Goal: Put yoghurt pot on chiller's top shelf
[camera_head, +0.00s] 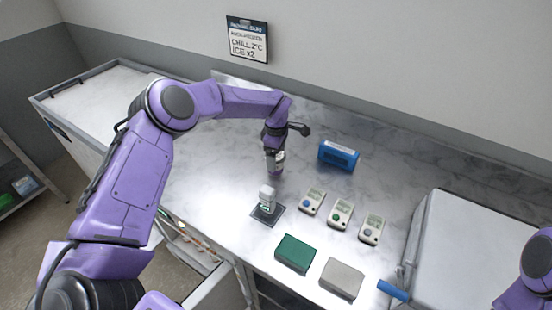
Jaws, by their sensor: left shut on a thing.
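My left gripper (275,158) is over the middle of the marble counter, pointing down. It is shut on a small pale thing with a dark purplish band (277,168), mostly hidden by the fingers; it may be the yoghurt pot, but it is too small to be sure. I cannot tell whether it touches the counter. A small white container with a green mark (267,196) stands upright on a dark square pad, nearer than the gripper. Below the counter's front, an open compartment (187,236) holds several small items; I cannot tell whether it is the chiller. My right gripper is out of view.
A blue box (339,155) stands behind several small handheld devices (341,214). Green (295,253) and grey (342,278) blocks lie near the front edge. A lidded chest (95,100) stands left. Counter behind is clear.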

